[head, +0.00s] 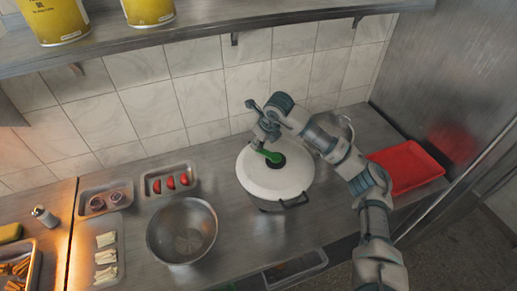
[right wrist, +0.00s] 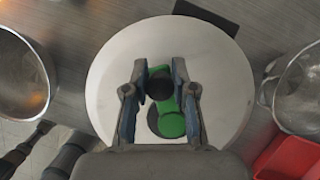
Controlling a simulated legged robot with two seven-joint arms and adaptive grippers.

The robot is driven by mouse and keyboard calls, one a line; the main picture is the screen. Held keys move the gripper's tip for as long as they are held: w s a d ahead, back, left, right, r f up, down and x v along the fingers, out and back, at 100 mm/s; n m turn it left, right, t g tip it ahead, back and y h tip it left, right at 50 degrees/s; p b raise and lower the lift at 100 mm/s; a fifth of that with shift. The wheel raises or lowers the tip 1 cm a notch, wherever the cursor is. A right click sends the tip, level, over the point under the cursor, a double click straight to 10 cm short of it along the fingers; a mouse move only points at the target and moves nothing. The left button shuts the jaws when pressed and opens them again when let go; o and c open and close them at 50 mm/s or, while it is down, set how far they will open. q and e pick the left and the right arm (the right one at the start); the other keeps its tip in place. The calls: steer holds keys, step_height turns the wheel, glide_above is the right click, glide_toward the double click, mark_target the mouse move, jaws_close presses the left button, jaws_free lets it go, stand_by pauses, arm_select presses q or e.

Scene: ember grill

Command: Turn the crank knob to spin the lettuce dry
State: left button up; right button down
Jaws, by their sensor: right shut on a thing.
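The salad spinner (head: 262,190) stands on the steel counter, with a round white lid (right wrist: 105,75) and a dark hub. A green crank (head: 272,157) lies across the lid's middle; it also shows in the right wrist view (right wrist: 172,122). The crank's black knob (right wrist: 159,84) sits between the fingertips of my right gripper (right wrist: 158,80). My right gripper (head: 262,138) is shut on this knob from above, and hides it in the head view. The lettuce is hidden under the lid.
A steel bowl (head: 161,243) stands left of the spinner, with small food trays behind and left of it. A red tray (head: 424,170) lies at the right, and another metal bowl (head: 347,128) is behind my right arm. A shelf (head: 215,44) runs above.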

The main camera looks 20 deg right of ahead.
steer(key=shift+w+d, duration=0.1)
steer(key=c, duration=0.9)
jaws_free()
steer(key=shift+o, duration=0.2)
